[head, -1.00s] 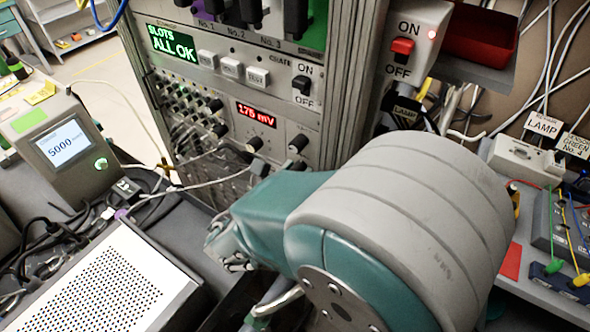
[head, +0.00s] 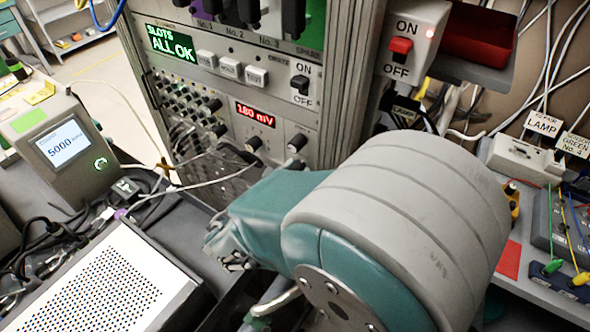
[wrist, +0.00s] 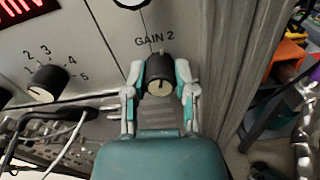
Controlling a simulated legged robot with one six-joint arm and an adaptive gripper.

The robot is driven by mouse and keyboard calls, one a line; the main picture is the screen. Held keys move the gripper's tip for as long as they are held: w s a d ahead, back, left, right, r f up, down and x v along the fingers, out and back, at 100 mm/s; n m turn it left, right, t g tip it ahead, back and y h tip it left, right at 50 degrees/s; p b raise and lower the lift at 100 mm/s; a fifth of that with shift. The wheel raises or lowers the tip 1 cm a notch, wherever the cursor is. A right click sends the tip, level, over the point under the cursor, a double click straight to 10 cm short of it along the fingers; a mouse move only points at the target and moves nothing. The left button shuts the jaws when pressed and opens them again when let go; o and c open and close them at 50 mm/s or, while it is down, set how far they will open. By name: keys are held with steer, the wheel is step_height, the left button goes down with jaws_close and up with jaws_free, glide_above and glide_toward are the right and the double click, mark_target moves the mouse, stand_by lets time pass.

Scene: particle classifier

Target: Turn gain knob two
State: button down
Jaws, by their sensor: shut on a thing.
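In the wrist view, gain knob two (wrist: 159,76) is a black knob with a cream face, under the label "GAIN 2" on the grey panel (wrist: 95,40). My gripper (wrist: 160,88) is shut on it, one finger against each side. A dark line shows on the knob's face. In the head view, my teal and grey arm covers that knob and my fingertips. The red display (head: 256,114) above reads 180 mV.
Left of the held knob is a numbered knob (wrist: 48,84). A cable (wrist: 70,110) runs below it. A rack post (wrist: 225,70) stands close on the right. In the head view, a box reading 5000 (head: 65,150) stands at left.

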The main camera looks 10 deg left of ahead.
steer(key=m, duration=0.6)
steer(key=shift+a, duration=0.1)
steer(key=m, duration=0.6)
steer(key=shift+f+m, duration=0.1)
steer(key=shift+m, duration=0.3)
steer(key=c, duration=0.7)
jaws_free()
steer(key=shift+a, duration=0.1)
